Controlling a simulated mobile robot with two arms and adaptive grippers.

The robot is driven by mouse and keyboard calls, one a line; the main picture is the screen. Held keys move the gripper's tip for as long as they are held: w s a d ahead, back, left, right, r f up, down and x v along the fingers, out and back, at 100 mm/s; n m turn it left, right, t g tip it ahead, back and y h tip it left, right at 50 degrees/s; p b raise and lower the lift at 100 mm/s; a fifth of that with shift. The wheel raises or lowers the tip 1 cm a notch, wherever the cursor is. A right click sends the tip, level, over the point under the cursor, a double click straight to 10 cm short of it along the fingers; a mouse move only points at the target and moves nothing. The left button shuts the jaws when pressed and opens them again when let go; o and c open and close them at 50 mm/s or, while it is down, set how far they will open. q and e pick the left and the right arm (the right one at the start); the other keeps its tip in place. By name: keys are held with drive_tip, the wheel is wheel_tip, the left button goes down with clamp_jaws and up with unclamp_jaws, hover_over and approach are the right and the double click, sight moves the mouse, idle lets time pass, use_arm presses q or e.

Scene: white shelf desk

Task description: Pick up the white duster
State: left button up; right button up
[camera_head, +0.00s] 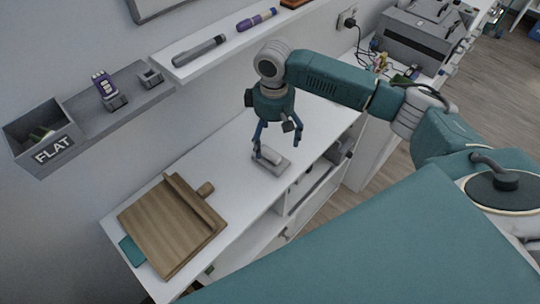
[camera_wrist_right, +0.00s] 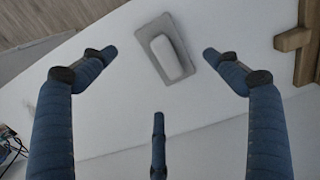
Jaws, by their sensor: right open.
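The white duster (camera_head: 271,155) lies on the white desk top (camera_head: 225,160), with a flat grey base and a raised white block on it. It also shows in the right wrist view (camera_wrist_right: 172,56), near the top middle, tilted. My right gripper (camera_head: 268,154) is above the duster, with its blue fingers pointing down. In the right wrist view its fingers (camera_wrist_right: 158,52) are spread wide on both sides of the duster and hold nothing. In that view a third finger shows at the lower middle. I cannot tell whether any finger touches the duster. My left gripper is not in view.
A wooden board with a raised bar (camera_head: 170,228) lies at the desk's left end, over a teal item (camera_head: 131,251). A wall shelf (camera_head: 120,112) carries a box labelled FLAT (camera_head: 52,151). Markers lie on another shelf. The desk around the duster is clear.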

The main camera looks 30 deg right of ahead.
sight(272, 151)
drive_tip(key=shift+f, duration=0.55)
drive_tip(key=shift+w+f, duration=0.2)
drive_tip(key=shift+f, duration=0.15)
drive_tip(key=f, duration=0.2)
drive_tip(key=f+p, duration=0.1)
drive_tip(key=f, duration=0.1)
drive_tip(key=shift+s+a+f+p, duration=0.1)
drive_tip(key=shift+s+f+p, duration=0.1)
drive_tip(key=shift+p, duration=0.1)
drive_tip(key=shift+f, duration=0.4)
drive_tip(key=shift+c, duration=0.3)
drive_tip(key=c, duration=1.2)
drive_tip(key=shift+r, duration=0.2)
use_arm(q)
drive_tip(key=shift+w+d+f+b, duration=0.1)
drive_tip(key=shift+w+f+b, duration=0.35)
drive_tip(key=shift+b, duration=0.75)
use_arm(e)
wheel_tip(272, 151, up, 20)
drive_tip(key=shift+f, duration=0.1)
